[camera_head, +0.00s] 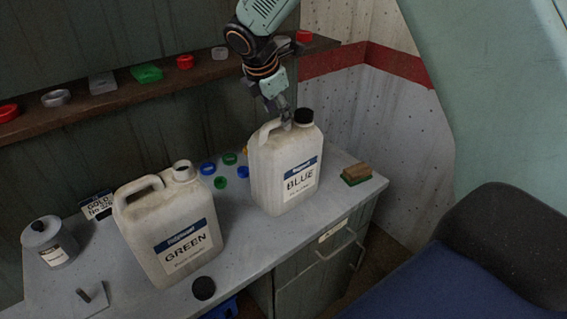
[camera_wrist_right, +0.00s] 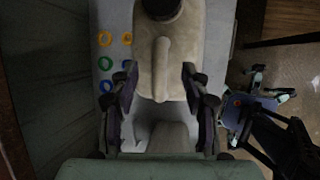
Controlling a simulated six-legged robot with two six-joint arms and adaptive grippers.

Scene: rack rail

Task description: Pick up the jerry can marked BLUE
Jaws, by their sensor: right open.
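The jerry can marked BLUE (camera_head: 287,172) is off-white with a black cap and stands upright on the grey bench. It also shows from above in the wrist view (camera_wrist_right: 183,65), its handle running down the middle. My right gripper (camera_head: 284,112) comes down from above to the can's handle in the head view. In the wrist view my right gripper (camera_wrist_right: 160,78) is open, with one finger on each side of the handle and gaps between. Contact cannot be told. My left gripper is not in view.
A second jerry can marked GREEN (camera_head: 176,225) stands to the left. A grey canister (camera_head: 50,243) is at far left. A shelf (camera_head: 120,94) with coloured caps runs behind. Coloured rings (camera_head: 207,168) and a brush-like block (camera_head: 356,174) flank the BLUE can. A black cap (camera_head: 203,288) lies in front.

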